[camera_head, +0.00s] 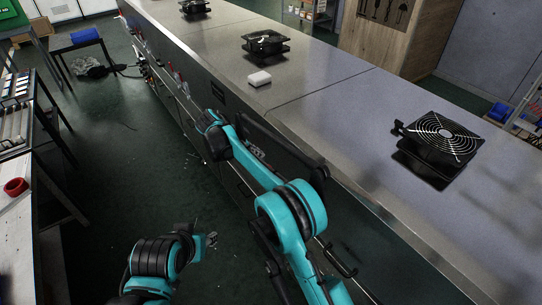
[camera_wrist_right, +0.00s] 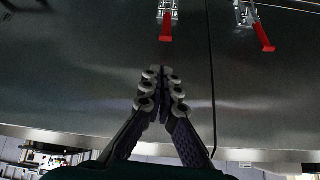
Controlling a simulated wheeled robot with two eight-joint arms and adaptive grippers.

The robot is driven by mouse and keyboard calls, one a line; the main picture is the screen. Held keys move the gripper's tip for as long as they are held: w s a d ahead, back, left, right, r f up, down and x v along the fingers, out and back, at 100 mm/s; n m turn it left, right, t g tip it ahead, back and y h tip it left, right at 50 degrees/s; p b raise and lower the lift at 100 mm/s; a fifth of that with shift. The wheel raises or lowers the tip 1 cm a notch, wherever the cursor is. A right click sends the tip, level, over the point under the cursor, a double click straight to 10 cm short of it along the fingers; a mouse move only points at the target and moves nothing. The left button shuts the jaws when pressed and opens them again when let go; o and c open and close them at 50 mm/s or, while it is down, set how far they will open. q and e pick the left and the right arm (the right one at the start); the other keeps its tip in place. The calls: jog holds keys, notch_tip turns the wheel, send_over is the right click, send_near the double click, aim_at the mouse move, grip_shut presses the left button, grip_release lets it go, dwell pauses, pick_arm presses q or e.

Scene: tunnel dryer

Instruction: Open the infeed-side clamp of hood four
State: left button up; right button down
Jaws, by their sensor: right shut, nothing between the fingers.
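In the right wrist view my right gripper (camera_wrist_right: 160,88) is shut and empty, its fingers together in front of a dark metal panel. A toggle clamp with a red handle (camera_wrist_right: 166,28) is straight ahead of the fingertips, a visible gap away. A second red-handled clamp (camera_wrist_right: 259,30) is to the right, across a vertical seam. No label shows which one is the infeed-side clamp of hood four. In the head view my right arm reaches along the dryer's side, its fingers not clearly seen.
The long metal dryer top (camera_head: 315,110) carries black fans, the nearest one (camera_head: 437,141) at the right, and a small white block (camera_head: 259,78). A bench with a red ring (camera_head: 15,187) stands at the left. The dark floor (camera_head: 105,150) between is largely clear.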

jog(key=shift+w+a+f, duration=0.1)
jog(key=shift+a+f, duration=0.15)
jog(key=shift+a, duration=0.05)
jog(key=b+x, duration=0.1)
jog(key=x, duration=0.9)
jog(key=shift+d, duration=0.1)
